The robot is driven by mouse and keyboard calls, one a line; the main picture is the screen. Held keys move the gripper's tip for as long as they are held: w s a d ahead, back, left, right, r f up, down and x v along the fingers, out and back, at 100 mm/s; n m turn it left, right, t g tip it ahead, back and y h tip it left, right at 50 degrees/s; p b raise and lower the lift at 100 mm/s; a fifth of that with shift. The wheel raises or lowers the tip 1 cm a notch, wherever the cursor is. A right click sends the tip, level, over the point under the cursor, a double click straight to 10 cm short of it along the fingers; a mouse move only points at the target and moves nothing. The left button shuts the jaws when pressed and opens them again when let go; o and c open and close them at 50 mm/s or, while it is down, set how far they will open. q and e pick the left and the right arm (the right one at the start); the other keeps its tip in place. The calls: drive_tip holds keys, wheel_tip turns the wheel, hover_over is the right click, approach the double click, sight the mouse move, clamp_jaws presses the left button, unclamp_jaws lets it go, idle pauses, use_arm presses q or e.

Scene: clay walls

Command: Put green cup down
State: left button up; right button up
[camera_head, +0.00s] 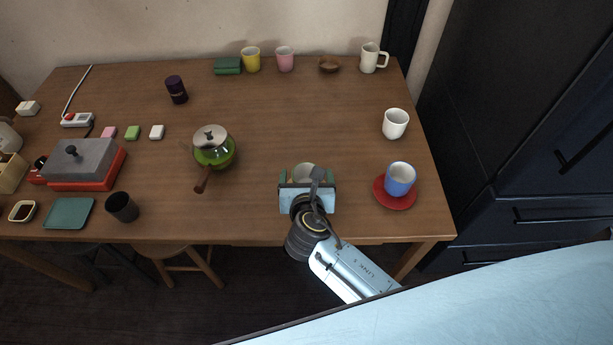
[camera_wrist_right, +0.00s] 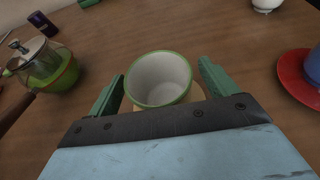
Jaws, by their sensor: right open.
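The green cup (camera_wrist_right: 158,80) has a green rim and a pale, empty inside. In the head view the green cup (camera_head: 304,169) is near the front of the wooden table, partly hidden behind my right gripper (camera_head: 307,180). It looks upright and seems to stand at table level. In the wrist view the green fingers of my right gripper (camera_wrist_right: 160,76) are spread on both sides of the cup, with a gap on each side. A tan patch shows below the cup's rim; I cannot tell what it is. My left gripper is not in view.
A blue cup (camera_head: 400,177) stands on a red saucer (camera_head: 394,201) to the right. A white cup (camera_head: 395,124) is behind it. A green glass teapot (camera_head: 213,150) with a brown handle is to the left. The table's middle (camera_head: 310,115) is clear.

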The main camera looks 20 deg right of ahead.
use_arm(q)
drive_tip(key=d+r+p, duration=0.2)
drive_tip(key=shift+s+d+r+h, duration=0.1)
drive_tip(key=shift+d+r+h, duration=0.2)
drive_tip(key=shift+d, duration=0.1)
use_arm(e)
drive_tip(key=v, duration=1.2)
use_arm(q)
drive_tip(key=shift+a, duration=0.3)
